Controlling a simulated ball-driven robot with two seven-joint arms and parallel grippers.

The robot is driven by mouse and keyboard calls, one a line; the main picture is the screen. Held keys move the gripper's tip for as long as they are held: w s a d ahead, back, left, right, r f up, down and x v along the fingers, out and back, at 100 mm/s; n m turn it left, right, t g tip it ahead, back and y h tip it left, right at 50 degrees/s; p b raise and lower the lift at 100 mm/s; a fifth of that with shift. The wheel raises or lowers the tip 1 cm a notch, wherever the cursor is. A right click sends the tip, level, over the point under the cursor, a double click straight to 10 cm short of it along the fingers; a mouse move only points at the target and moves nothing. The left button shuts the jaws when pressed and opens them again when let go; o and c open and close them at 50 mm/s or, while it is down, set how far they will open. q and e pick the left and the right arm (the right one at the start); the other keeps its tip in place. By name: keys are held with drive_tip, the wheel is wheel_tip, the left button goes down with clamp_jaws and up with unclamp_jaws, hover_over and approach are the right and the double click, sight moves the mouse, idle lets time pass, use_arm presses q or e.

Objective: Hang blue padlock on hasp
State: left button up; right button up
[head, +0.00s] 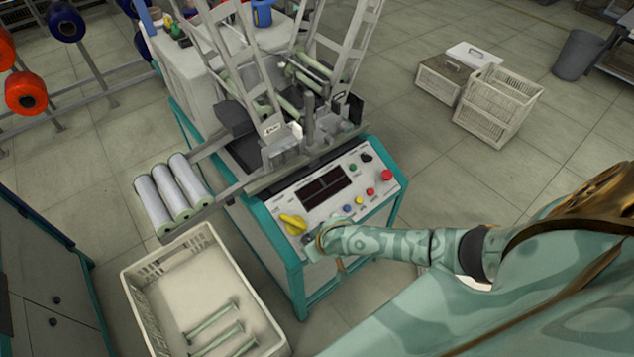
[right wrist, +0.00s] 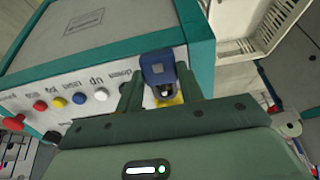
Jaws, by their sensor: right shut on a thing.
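The blue padlock (right wrist: 158,68) sits between the two fingers of my right gripper (right wrist: 160,82) in the right wrist view, and the fingers are shut on it. It is at the end of the control panel, with a yellow part (right wrist: 170,101) just behind or beside it. In the head view my right gripper (head: 313,247) is at the panel's lower left corner, just below the yellow switch handle (head: 292,223). The padlock is hidden there. I cannot make out the hasp or whether the shackle touches it. My left gripper is not in view.
The control panel (head: 330,210) carries several coloured buttons and a dark display. White bobbins (head: 175,190) lie on a rack to the left. A cream crate (head: 200,262) with green rods stands on the floor below. Crates (head: 497,105) stand behind right; floor between is clear.

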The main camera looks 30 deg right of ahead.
drive_tip(key=shift+s+f+p, duration=0.3)
drive_tip(key=shift+s+f, duration=0.05)
drive_tip(key=shift+s, duration=0.15)
idle(0.7)
drive_tip(key=o, duration=1.2)
drive_tip(key=shift+o, duration=0.2)
drive_tip(key=shift+r, duration=0.1)
drive_tip(key=p+v, duration=0.8)
drive_tip(key=v, duration=0.8)
drive_tip(key=shift+p, duration=0.3)
drive_tip(key=shift+r, duration=0.1)
